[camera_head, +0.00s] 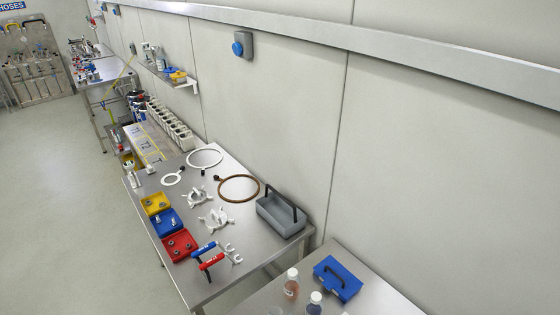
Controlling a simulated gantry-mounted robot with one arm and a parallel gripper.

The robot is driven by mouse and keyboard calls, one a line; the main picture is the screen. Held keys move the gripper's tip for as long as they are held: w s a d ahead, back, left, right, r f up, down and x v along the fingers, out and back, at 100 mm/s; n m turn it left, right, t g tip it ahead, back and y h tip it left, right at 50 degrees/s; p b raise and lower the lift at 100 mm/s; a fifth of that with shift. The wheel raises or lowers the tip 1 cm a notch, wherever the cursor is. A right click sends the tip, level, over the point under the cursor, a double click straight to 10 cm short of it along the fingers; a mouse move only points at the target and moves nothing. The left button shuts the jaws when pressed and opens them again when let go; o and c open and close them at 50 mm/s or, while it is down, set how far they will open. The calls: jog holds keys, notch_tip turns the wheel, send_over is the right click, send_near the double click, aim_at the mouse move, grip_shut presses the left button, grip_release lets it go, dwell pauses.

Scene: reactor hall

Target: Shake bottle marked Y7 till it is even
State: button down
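One bottle with orange-brown contents (291,287) has a white cap. The other bottle with dark blue contents (314,306) has a pale cap and is cut off by the lower edge. No Y7 marking can be read on either, so I cannot tell which bottle is Y7. Whether their contents are even cannot be made out. My gripper is not in this view.
A blue case (338,278) lies beside the bottles. The adjoining steel table (212,284) holds a grey tote (281,216), yellow, blue and red bins, clamps and rings. The wall runs along the right. Open floor (70,200) lies to the left.

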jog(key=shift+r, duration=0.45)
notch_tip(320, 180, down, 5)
jog(key=b, duration=0.3)
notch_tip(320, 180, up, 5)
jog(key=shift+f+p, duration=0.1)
jog(key=shift+p, duration=0.55)
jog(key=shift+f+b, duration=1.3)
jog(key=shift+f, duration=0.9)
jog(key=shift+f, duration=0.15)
